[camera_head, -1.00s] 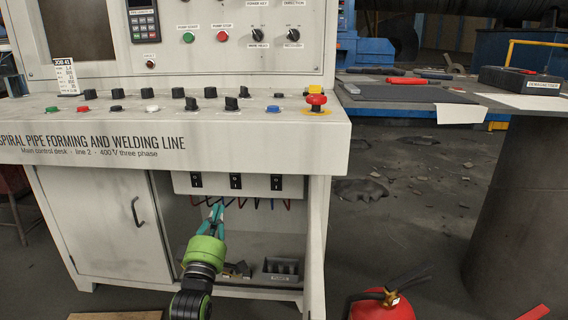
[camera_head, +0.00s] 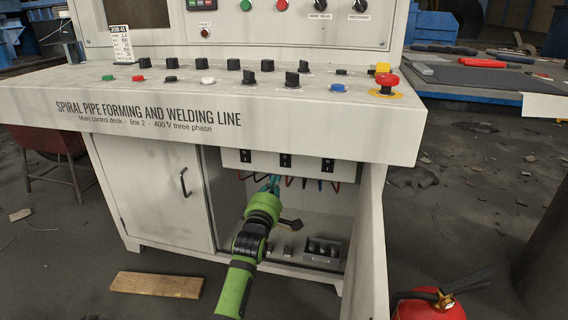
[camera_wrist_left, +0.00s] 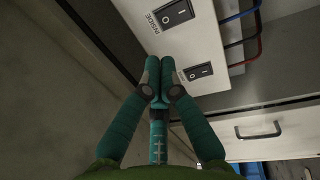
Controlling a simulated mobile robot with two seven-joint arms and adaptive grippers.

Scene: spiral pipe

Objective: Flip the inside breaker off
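The breaker box (camera_head: 305,166) under the desk carries three black rocker breakers. In the left wrist view the breaker marked INSIDE (camera_wrist_left: 173,13) is near the top, and it appears to be the middle breaker (camera_head: 285,160) of the head view. An end breaker (camera_wrist_left: 199,71) sits below it, close to the fingertips. My left gripper (camera_wrist_left: 160,64) has its teal fingers together, with nothing seen between them. In the head view my left gripper (camera_head: 271,183) is below the box, partly hidden behind my green wrist. Contact cannot be told. My right gripper is not in view.
Colored wires (camera_head: 318,184) hang beneath the box. A small bin (camera_head: 322,250) sits inside. A plank (camera_head: 156,285) and a fire extinguisher (camera_head: 430,305) are on the floor.

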